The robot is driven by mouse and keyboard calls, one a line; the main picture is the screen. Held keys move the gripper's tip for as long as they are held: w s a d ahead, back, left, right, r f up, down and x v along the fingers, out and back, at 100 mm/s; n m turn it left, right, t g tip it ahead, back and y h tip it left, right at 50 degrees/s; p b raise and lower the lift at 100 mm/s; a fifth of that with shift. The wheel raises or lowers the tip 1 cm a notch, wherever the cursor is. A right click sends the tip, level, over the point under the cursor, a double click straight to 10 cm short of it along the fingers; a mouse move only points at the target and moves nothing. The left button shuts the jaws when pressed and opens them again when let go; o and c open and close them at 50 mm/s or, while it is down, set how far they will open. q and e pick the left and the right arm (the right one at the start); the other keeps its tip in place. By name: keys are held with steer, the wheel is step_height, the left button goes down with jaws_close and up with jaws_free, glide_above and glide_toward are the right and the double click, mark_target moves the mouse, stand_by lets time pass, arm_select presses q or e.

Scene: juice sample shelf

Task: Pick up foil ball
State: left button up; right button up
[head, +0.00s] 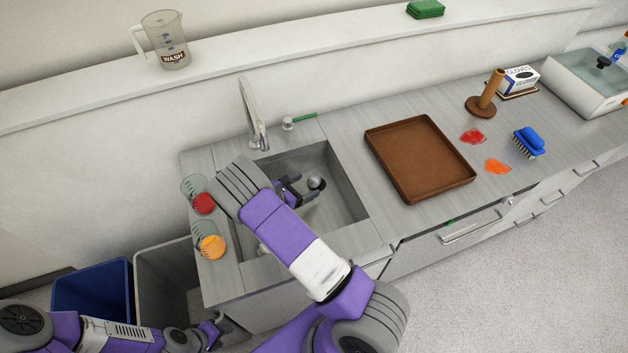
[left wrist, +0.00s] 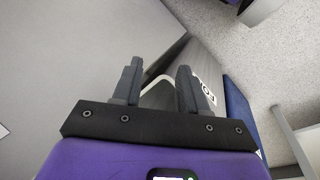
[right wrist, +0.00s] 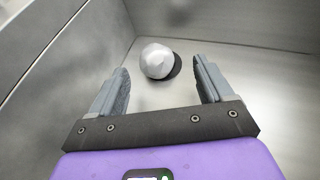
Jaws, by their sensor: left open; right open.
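The foil ball (head: 316,183) is a small silvery ball in the sink basin (head: 345,205). In the right wrist view the foil ball (right wrist: 157,61) lies on the metal basin floor, just beyond the fingertips and roughly between their lines. My right gripper (head: 303,190) is open and empty inside the sink, close to the ball; its two fingers also show in the right wrist view (right wrist: 163,78). My left gripper (head: 218,325) is low at the left, beside the bins; in the left wrist view (left wrist: 158,70) it is open and empty.
Glasses with red (head: 203,203) and orange (head: 211,246) contents stand left of the sink. A faucet (head: 256,125) rises behind it, and basin walls surround my right gripper. A brown tray (head: 462,180) lies to the right. Blue (head: 75,292) and grey (head: 160,262) bins stand below left.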

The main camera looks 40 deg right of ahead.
mark_target(310, 182)
steer(key=x, duration=0.5)
steer(key=shift+w+d+f+b, duration=0.1)
steer(key=shift+w+b, duration=0.2)
steer(key=shift+c, duration=0.5)
steer(key=c, duration=1)
